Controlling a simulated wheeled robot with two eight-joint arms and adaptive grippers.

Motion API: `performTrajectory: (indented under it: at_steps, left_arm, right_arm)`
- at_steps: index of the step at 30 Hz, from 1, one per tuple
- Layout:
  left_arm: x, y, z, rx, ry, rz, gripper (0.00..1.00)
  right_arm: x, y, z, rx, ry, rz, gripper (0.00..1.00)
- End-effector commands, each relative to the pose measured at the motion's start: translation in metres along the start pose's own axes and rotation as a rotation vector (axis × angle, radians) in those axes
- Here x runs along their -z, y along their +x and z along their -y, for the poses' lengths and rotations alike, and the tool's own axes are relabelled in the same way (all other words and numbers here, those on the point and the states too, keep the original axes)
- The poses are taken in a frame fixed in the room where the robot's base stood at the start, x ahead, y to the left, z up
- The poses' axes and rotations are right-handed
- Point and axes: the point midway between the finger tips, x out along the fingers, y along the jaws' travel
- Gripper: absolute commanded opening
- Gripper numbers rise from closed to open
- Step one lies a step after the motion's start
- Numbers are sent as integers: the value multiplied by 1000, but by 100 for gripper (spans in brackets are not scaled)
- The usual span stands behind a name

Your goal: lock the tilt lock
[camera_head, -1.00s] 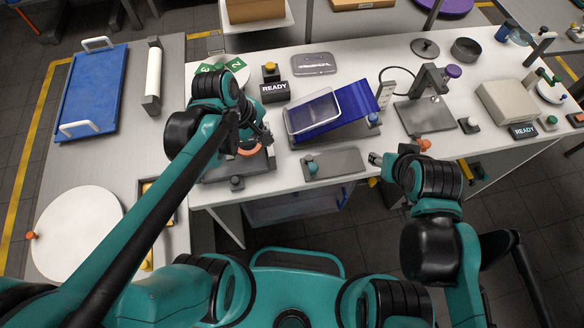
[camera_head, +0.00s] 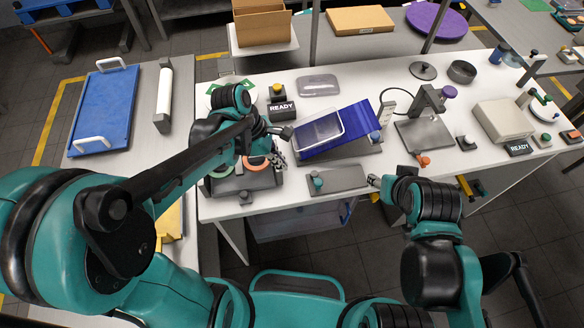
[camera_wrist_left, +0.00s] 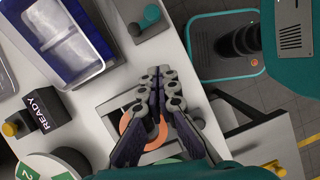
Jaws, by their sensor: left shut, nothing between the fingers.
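A blue sloped stand (camera_head: 362,122) holds a clear tray (camera_head: 318,133) on the white table; both show at the upper left of the left wrist view, the tray (camera_wrist_left: 72,50) clearly. A grey plate with a teal knob (camera_head: 317,182) lies in front. I cannot tell which part is the tilt lock. My left gripper (camera_head: 280,159) is shut and empty, left of the stand; in the left wrist view its fingers (camera_wrist_left: 163,78) are together above a fixture with an orange ring (camera_wrist_left: 138,132). My right gripper (camera_head: 374,181) is beside the plate's right end, its jaws too small to judge.
READY signs (camera_head: 283,110) (camera_head: 520,149) stand on the table. A grey plate (camera_head: 425,135) with a post is to the right, with an orange knob (camera_head: 423,160) at its front. A blue tray (camera_head: 104,110) lies on the left table. Bare white tabletop shows around the stand.

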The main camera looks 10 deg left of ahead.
Motion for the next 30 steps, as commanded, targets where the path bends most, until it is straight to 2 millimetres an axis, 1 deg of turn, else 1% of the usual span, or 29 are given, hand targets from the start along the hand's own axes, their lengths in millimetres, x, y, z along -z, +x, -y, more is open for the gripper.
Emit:
performTrajectory:
  at_steps: [1,9,13,15,19,24,30]
  left_arm:
    - [1,10,0,0,2,0,0]
    - [1,69,0,1,3,0,0]
    - [1,94,0,0,1,0,0]
    - [-14,95,0,0,5,0,0]
    - [-28,100,0,1,3,0,0]
    - [-36,102,0,-1,1,0,0]
    - [-37,102,0,-1,0,0,0]
  right_arm:
    - [-3,4,0,0,0,0,46]
    - [-14,19,0,0,0,0,46]
    - [-19,26,0,0,0,0,46]
    - [-18,25,0,0,0,0,46]
    - [-19,26,0,0,0,0,46]
    - [-19,27,0,0,0,0,46]
    - [-19,27,0,0,0,0,46]
